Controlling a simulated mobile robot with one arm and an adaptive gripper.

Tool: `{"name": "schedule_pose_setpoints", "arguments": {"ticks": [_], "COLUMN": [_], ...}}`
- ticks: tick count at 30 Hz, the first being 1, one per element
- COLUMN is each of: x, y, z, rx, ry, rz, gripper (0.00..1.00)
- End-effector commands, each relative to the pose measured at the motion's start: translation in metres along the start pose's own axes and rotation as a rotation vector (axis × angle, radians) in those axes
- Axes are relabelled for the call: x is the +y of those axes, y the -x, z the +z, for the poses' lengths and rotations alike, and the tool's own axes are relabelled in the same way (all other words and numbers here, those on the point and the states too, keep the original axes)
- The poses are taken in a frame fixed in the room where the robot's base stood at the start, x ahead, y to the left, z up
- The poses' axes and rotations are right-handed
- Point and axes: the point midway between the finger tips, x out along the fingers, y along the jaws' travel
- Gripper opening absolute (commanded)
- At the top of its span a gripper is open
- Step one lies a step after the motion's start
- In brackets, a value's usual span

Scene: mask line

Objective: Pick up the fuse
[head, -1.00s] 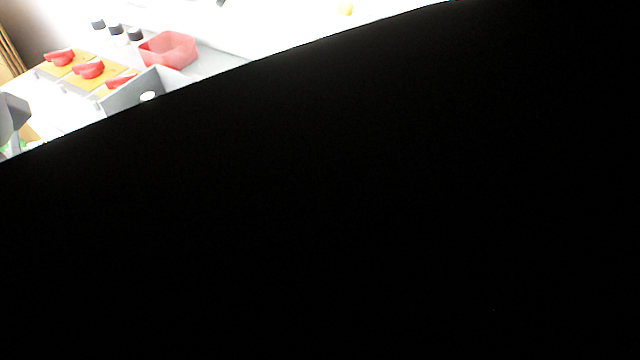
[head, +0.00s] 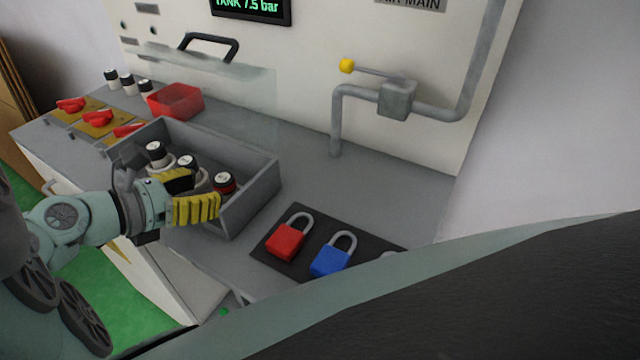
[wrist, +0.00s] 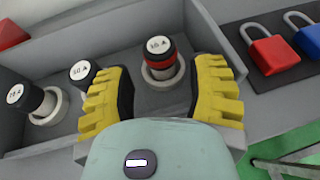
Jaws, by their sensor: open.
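A fuse with a black top, red band and white label (wrist: 160,55) stands upright in a pale ring holder inside a grey open box. It also shows in the head view (head: 224,183). My gripper (wrist: 166,72) is open, its yellow ridged fingers on either side of and just short of this fuse, with nothing held. In the head view my gripper (head: 203,192) reaches into the box from the left. Two other fuses, a middle one (wrist: 82,72) and a left one (wrist: 28,98), have black tops without a red band. My fingers partly hide the middle one.
The grey box (head: 262,180) has raised walls around the fuses. A red padlock (head: 287,241) and a blue padlock (head: 331,260) lie on a dark mat to its right. A red bin (head: 176,101) and red switch handles (head: 98,118) are behind. A pipe (head: 337,130) rises at the back.

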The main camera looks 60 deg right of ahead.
Motion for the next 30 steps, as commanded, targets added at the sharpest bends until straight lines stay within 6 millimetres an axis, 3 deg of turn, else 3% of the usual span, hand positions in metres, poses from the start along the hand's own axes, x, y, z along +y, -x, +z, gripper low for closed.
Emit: {"name": "schedule_pose_setpoints", "arguments": {"ticks": [16,27,30], "x": [-0.002,-0.001,-0.001], "y": [-0.050,-0.054,-0.054], "z": [-0.001,-0.002,-0.002], "rx": [0.000,0.002,0.001], "ry": [-0.001,-0.001,-0.001], "rz": [-0.006,-0.003,-0.003], "gripper": [0.55,0.56,0.46]}}
